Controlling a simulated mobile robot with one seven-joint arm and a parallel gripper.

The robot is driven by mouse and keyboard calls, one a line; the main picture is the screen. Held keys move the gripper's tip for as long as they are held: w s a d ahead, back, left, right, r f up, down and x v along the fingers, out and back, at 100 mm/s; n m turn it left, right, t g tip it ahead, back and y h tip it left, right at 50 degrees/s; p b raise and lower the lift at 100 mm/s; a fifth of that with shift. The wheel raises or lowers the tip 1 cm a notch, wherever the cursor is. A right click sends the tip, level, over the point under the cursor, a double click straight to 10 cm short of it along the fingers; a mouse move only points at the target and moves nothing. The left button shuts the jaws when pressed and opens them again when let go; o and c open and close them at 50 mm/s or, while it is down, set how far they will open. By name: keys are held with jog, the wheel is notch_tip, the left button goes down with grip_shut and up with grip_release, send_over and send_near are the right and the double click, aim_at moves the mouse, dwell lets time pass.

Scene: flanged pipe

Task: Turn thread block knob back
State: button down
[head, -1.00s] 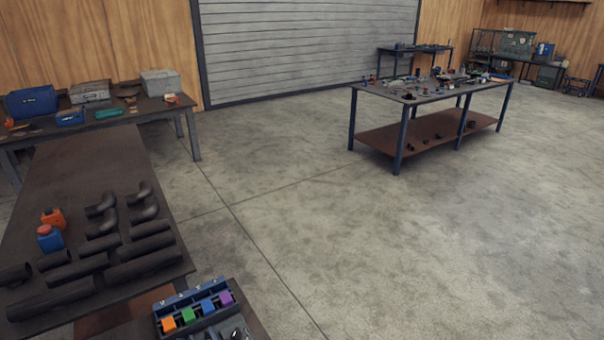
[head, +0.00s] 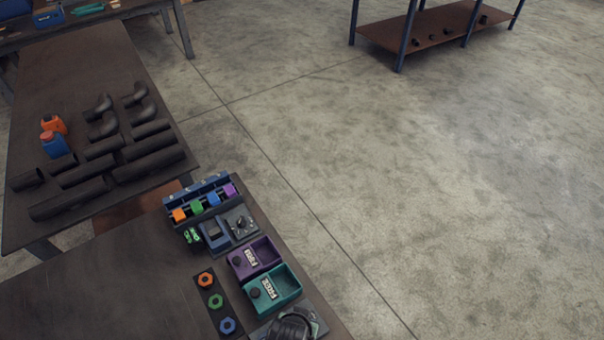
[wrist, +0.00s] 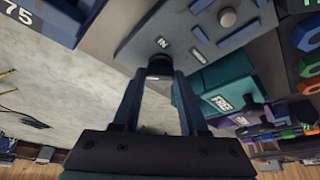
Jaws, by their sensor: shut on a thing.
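The thread block (wrist: 190,35) is a grey plate with white labels, one reading IN, and a round pale bolt-like head. It fills the upper middle of the wrist view. Its dark knob (wrist: 160,64) sits at the plate's near edge. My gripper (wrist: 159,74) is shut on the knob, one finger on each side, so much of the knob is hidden. In the head view, a grey plate (head: 319,322) at the bottom edge lies beside the teal tray, partly covered by a dark rounded shape. I cannot tell how far the knob is turned.
A teal tray (head: 287,283) and a purple tray (head: 266,251) marked FREE stand close to the block. Orange, green and blue nuts (head: 216,301) lie left of them. A rack with coloured blocks (head: 197,205) stands beyond. Black pipes (head: 148,170) lie on the neighbouring table.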

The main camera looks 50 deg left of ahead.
jog(key=shift+w+n+g+y, duration=0.1)
jog(key=shift+n+g+y, duration=0.35)
jog(key=shift+n, duration=1.05)
jog(key=shift+c, duration=2.2)
grip_release()
jog(key=shift+d+r, duration=0.1)
jog(key=v, duration=1.2)
jog(key=shift+r+b, duration=0.35)
jog(key=shift+b, duration=0.05)
jog(key=shift+d, duration=0.1)
